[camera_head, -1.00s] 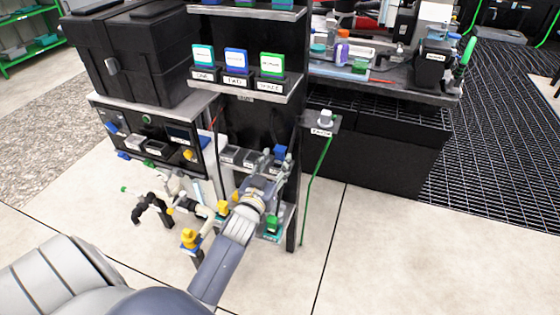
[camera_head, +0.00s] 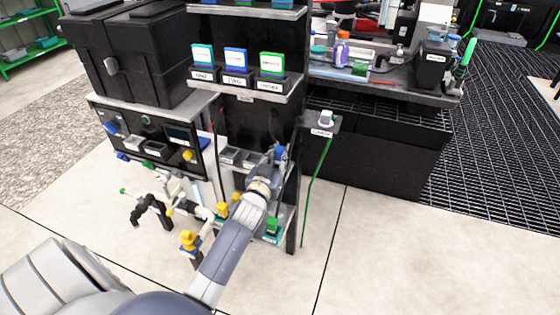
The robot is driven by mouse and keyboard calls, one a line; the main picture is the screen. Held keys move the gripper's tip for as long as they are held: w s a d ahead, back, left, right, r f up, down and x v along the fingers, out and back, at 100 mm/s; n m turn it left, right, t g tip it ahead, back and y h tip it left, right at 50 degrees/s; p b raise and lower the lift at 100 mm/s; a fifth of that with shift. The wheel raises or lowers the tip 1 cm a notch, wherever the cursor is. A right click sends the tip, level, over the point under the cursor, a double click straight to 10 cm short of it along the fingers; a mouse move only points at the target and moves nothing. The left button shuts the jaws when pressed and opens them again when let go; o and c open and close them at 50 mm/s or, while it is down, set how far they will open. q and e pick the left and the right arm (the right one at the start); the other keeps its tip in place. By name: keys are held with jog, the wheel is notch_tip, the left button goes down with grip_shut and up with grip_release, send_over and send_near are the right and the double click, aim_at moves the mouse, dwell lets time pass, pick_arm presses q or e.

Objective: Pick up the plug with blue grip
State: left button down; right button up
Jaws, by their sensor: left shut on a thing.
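The plug with the blue grip (camera_head: 281,153) is at the right end of the small lower shelf, against the black post. Only a bit of its blue shows past my gripper. My left gripper (camera_head: 275,160) is shut on it, and the fingers are small and partly hidden by my own wrist. I cannot tell whether the plug is clear of its holder. My right gripper is not in view.
Dark holders (camera_head: 230,155) sit left of the gripper on the same shelf. A green-topped piece (camera_head: 272,225) stands below, close to my wrist. Yellow-topped pipe fittings (camera_head: 190,240) stand left of my forearm. A green hose (camera_head: 317,185) hangs at the right.

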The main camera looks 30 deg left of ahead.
pick_arm(q)
jog(key=shift+r, duration=0.1)
jog(key=shift+r, duration=0.4)
notch_tip(320, 180, up, 3)
jog(key=shift+f+p, duration=0.2)
jog(key=shift+p, duration=0.45)
jog(key=s+a+r+p, duration=0.1)
jog(key=s+a, duration=0.2)
jog(key=s, duration=1.2)
jog(key=shift+s+a+r+p, duration=0.15)
jog(key=shift+s+r+p, duration=0.1)
jog(key=shift+s+p, duration=0.1)
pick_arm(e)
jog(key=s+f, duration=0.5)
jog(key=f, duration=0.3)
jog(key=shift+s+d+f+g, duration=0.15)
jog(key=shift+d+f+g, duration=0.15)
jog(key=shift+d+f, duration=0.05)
